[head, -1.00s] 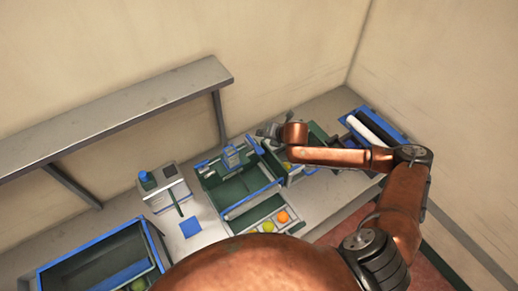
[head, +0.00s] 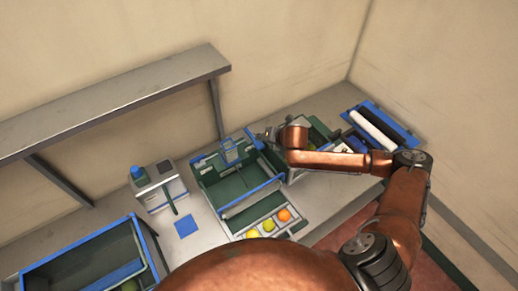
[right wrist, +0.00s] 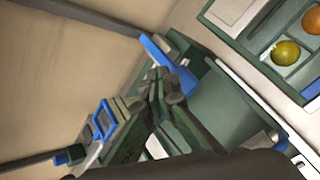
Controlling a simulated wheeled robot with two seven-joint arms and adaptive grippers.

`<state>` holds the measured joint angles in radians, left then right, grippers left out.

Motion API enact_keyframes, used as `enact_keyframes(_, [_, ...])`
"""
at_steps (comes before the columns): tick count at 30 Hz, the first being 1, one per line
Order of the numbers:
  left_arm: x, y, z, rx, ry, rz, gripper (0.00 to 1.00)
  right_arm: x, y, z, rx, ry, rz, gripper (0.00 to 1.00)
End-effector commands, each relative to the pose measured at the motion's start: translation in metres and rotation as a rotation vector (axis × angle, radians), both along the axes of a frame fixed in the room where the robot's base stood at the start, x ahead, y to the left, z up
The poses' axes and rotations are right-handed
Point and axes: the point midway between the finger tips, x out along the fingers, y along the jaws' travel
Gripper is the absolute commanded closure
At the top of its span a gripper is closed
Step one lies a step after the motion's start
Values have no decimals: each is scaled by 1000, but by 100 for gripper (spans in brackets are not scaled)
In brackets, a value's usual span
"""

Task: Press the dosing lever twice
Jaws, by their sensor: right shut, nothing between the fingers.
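A green machine with blue edges (head: 235,188) stands in the middle of the bench. A blue bar at its back right corner (head: 252,138) looks like the dosing lever; it also shows in the right wrist view (right wrist: 168,66). My right gripper (head: 266,134) is beside this bar. In the right wrist view, my right gripper's fingertips (right wrist: 164,76) are shut and empty, overlapping the bar; I cannot tell whether they touch it. My left gripper is out of view.
A divided tray (head: 268,223) at the machine's front holds yellow-green fruit and an orange. A white device with a blue knob (head: 158,186) and a blue-rimmed crate (head: 55,263) are to the left. A blue roller tray (head: 398,132) is at right. A shelf (head: 120,92) runs behind.

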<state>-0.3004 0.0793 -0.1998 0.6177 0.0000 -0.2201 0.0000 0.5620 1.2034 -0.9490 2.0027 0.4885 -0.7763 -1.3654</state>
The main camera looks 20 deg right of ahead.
Motion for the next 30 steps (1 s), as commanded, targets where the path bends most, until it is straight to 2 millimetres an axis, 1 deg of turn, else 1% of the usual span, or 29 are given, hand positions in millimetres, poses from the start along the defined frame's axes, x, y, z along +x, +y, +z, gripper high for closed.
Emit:
enact_keyframes(1, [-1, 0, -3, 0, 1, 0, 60, 0, 0, -6, 0, -1, 0, 100])
enact_keyframes(3, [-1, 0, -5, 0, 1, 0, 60, 1, 0, -10, -1, -2, 0, 100])
enact_keyframes(6, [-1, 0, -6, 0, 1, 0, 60, 1, -1, -13, -2, -3, -1, 100])
enact_keyframes(30, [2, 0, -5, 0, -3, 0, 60, 1, 0, -13, 0, -2, -1, 100])
